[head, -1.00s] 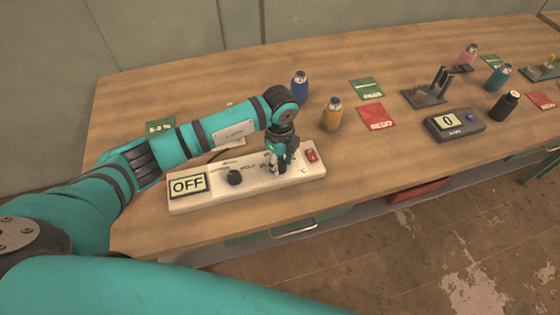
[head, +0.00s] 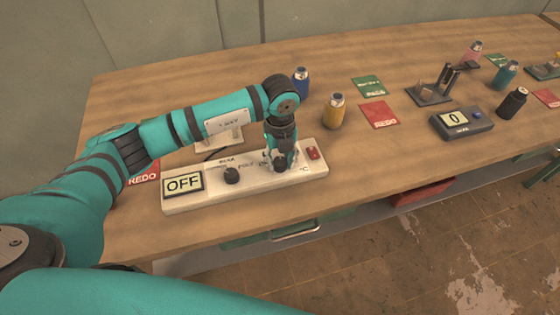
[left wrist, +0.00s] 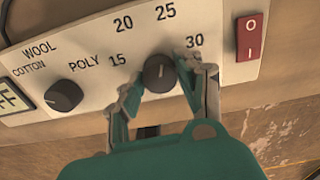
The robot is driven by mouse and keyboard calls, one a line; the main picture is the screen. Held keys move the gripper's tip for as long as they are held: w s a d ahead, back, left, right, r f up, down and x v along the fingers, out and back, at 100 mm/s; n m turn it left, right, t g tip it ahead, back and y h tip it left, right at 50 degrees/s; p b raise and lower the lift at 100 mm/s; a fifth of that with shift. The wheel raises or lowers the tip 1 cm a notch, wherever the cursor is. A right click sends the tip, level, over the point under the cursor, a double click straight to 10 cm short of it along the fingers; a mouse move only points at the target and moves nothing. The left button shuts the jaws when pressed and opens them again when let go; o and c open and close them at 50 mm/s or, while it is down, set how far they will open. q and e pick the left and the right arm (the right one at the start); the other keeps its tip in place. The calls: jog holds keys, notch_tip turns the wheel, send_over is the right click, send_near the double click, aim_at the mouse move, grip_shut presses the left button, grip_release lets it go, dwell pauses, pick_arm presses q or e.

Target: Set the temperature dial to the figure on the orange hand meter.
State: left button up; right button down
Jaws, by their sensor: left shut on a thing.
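The white control panel (head: 205,197) lies near the front edge of the bench, its display (head: 184,183) reading OFF. The temperature dial, a black knob (left wrist: 160,73), has 15, 20, 25 and 30 printed around it. Its pale mark points up, roughly toward 25. My left gripper (head: 281,163) comes down over this dial. In the left wrist view its fingers (left wrist: 161,88) are closed on the knob from both sides. I see no orange hand meter in either current view. My right gripper is not in view.
A second black knob (left wrist: 64,96), marked WOOL, COTTON and POLY, sits left of the dial. A red rocker switch (left wrist: 250,37) is to its right. Blue (head: 301,81) and yellow (head: 334,111) bottles stand behind. A grey device (head: 462,124) reading 0 is farther right.

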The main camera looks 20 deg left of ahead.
aim_at(280, 161)
pick_arm(q)
jog(key=shift+m, duration=0.3)
jog(key=o, duration=1.1)
jog(key=shift+o, duration=0.2)
notch_tip(280, 161, up, 12)
dwell(0.4)
